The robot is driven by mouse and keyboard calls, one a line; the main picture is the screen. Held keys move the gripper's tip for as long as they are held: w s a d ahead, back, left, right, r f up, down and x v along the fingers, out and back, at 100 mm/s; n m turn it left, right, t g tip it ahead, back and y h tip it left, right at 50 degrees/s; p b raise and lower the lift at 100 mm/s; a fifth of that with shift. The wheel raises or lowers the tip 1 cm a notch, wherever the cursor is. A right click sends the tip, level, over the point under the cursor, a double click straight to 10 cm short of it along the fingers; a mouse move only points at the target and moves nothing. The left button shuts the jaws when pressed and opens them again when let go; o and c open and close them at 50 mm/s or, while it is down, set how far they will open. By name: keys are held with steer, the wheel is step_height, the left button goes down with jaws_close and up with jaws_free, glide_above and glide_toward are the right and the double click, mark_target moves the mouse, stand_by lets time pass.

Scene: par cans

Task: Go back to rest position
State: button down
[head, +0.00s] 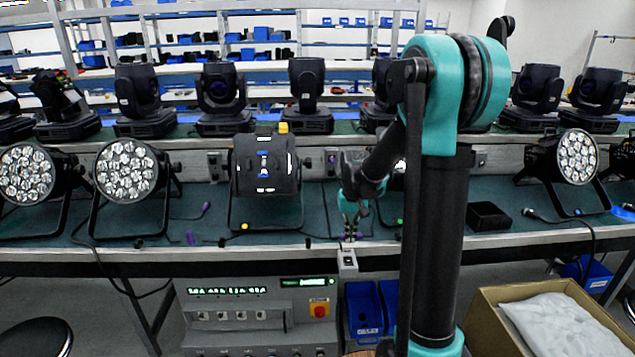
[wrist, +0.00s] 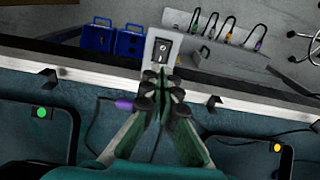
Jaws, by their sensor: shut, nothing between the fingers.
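My gripper (head: 350,236) is low over the green workbench (head: 330,222), near its front edge and pointing down. In the wrist view its fingertips (wrist: 161,84) meet and hold nothing. They appear beside the white switch box (wrist: 160,48) on the bench's front edge, which also shows in the head view (head: 347,260). Whether they touch the box is unclear. A purple cable connector (wrist: 124,104) lies just left of the fingers in the wrist view. A black par can with a yellow-topped part (head: 265,170) stands left of my gripper.
Lit-lens par cans stand at left (head: 125,170) and right (head: 577,158), with moving heads (head: 305,95) behind. A small black box (head: 487,215) sits on the bench at right. Below are a test unit (head: 255,315), blue bins (head: 364,308) and a cardboard box (head: 485,310).

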steer(key=s+d+f+t, duration=0.1)
steer(key=s+d+t, duration=0.1)
steer(key=s, duration=0.8)
steer(key=s+d+f+t, duration=0.1)
steer(key=s+t, duration=0.1)
steer(key=s, duration=0.9)
steer(key=shift+s+d+f, duration=0.15)
steer(key=shift+d+f, duration=0.05)
steer(key=shift+d, duration=0.2)
